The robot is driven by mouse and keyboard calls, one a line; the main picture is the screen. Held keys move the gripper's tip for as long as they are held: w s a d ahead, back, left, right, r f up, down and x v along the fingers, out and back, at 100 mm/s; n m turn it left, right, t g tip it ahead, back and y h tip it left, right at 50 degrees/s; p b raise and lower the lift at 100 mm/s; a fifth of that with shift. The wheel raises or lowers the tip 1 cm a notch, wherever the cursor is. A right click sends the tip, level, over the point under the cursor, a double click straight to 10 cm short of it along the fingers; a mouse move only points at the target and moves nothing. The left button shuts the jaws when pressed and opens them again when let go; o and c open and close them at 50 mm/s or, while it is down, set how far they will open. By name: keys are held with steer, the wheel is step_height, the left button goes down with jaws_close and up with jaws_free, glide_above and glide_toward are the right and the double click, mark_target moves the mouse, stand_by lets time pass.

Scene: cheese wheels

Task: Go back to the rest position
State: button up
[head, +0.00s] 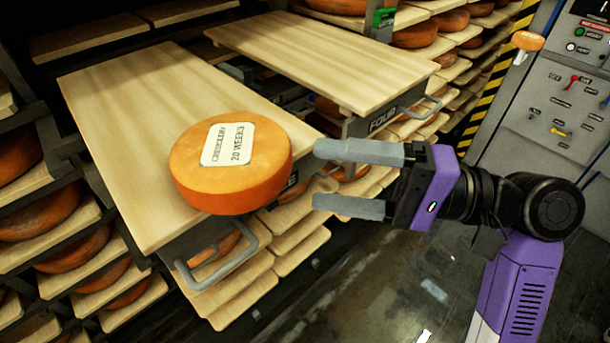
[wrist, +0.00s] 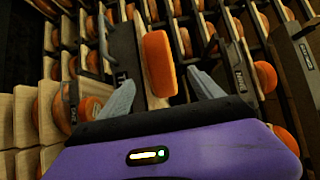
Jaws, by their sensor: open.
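My gripper (head: 318,177) is open and empty, with grey fingers on a purple hand. It points left in the head view. An orange cheese wheel (head: 232,185) with a white label reading 20 WEEKS lies flat near the front edge of a pulled-out wooden board (head: 130,105). The fingertips are just right of the wheel, with a visible gap. In the wrist view the wheel (wrist: 159,63) shows ahead, between the fingers in the picture and beyond their tips. My gripper also shows in the wrist view (wrist: 160,85).
A second pulled-out board (head: 320,55), marked FOUR, is empty at the back. Shelves with several cheese wheels (head: 40,215) stand to the left and behind. A grey handle (head: 225,262) sticks out below the front board. A control panel (head: 570,100) stands at right. Open floor (head: 390,285) lies below my arm.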

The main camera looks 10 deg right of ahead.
steer(key=w+d+r+m+t+h, duration=0.2)
steer(key=w+d+m+t+h, duration=0.15)
steer(key=w+d+t, duration=0.5)
steer(key=s+d+f+m+t+h, duration=0.1)
steer(key=s+d+f+t+h, duration=0.1)
steer(key=d+f+h, duration=0.3)
steer(key=s+d+f+m+t+h, duration=0.1)
steer(key=s+d+f+t+h, duration=0.15)
steer(key=f+h, duration=0.45)
steer(key=s+a+f+n+g, duration=0.1)
steer(key=s+f+n, duration=0.2)
steer(key=s, duration=0.7)
steer(key=s+a+f+n+g+h, duration=0.1)
steer(key=s+a+f+n, duration=0.1)
steer(key=s, duration=0.8)
steer(key=s+a+f+n+g, duration=0.1)
steer(key=s+f+n, duration=0.3)
steer(key=s, duration=0.6)
step_height(320, 180, down, 3)
steer(key=shift+a+r+g, duration=0.15)
steer(key=shift+a+g, duration=0.25)
steer(key=shift+g, duration=0.1)
